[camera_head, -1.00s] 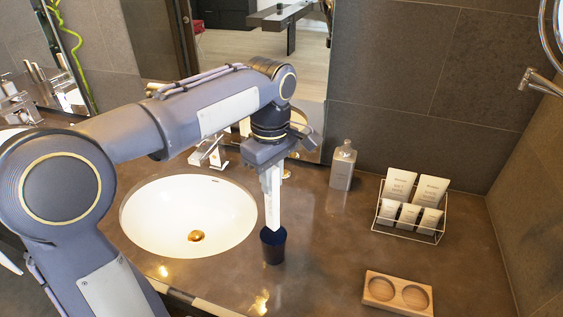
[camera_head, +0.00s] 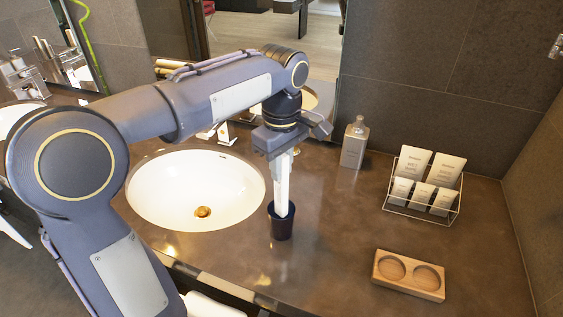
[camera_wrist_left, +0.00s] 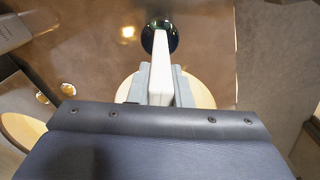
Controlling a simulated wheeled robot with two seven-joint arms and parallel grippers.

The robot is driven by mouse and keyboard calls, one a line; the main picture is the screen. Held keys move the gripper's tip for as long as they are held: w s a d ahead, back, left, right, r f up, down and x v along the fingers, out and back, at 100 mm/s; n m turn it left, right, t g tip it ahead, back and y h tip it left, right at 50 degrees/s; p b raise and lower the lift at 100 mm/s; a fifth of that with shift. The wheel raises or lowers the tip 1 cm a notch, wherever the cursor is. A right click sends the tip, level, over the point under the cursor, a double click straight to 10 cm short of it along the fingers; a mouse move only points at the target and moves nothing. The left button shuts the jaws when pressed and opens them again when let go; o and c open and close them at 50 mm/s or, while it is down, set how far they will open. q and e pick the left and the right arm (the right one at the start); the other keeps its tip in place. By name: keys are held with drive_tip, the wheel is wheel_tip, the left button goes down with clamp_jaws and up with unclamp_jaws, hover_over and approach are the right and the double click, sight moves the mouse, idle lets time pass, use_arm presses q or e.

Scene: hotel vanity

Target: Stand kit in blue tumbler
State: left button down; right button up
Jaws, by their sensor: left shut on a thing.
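My left gripper (camera_head: 281,158) is above the counter, pointing down. It is shut on the kit (camera_head: 283,188), a slim white upright piece. The kit's lower end is inside the mouth of the dark blue tumbler (camera_head: 282,226), which stands on the counter right of the basin. How deep the end reaches is hidden by the tumbler wall. In the left wrist view the kit (camera_wrist_left: 160,65) runs from between the fingers (camera_wrist_left: 161,88) to the dark tumbler (camera_wrist_left: 160,28). My right gripper is not in view.
The white basin (camera_head: 190,212) lies left of the tumbler. A grey bottle (camera_head: 354,146) stands behind right, near a wire rack (camera_head: 412,212) of white tubes. A wooden holder (camera_head: 408,277) with two round recesses lies front right. The counter between is clear.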

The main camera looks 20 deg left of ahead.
sight(281, 184)
use_arm(q)
drive_tip(key=shift+f+b, duration=1.75)
drive_tip(key=shift+f, duration=1.1)
drive_tip(key=c, duration=1.2)
unclamp_jaws()
drive_tip(key=shift+c, duration=0.2)
wheel_tip(281, 184, up, 8)
drive_tip(key=shift+f+p, duration=0.1)
drive_tip(key=shift+p, duration=0.35)
